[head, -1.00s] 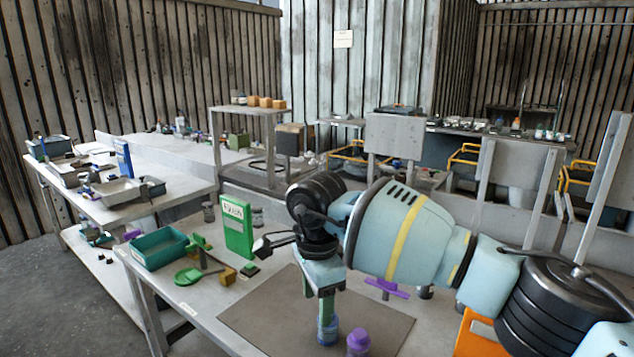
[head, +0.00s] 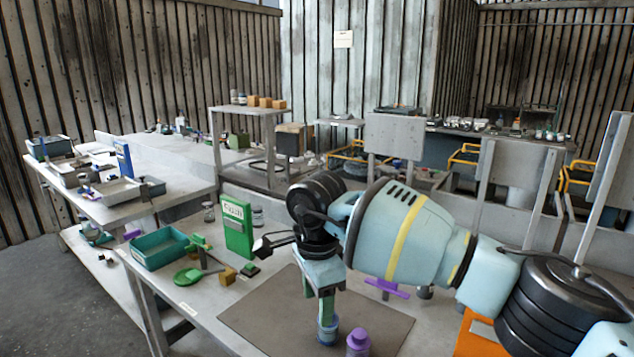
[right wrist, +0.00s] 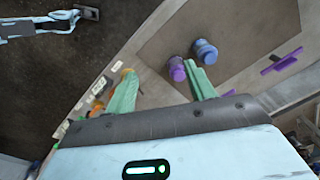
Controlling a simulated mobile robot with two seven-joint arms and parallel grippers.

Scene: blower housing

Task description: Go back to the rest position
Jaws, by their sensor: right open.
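My right gripper (head: 326,308) hangs down over the grey mat (head: 258,315) on the near table, with its arm coming in from the right. Its green fingers stand apart in the right wrist view (right wrist: 160,88), with nothing between them. A blue cylindrical part (head: 327,331) is just below the fingers in the head view. It stands on the mat beside one finger in the right wrist view (right wrist: 205,51). A purple knobbed part (head: 358,342) stands next to it, also close to that finger (right wrist: 177,69). My left gripper is not seen.
A green box (head: 237,229), a teal tray (head: 159,247), a green round part (head: 188,276) and a yellow block (head: 228,277) are left of the mat. A purple bar-shaped part (head: 387,288) lies behind the gripper. An orange item (head: 476,338) is at the right.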

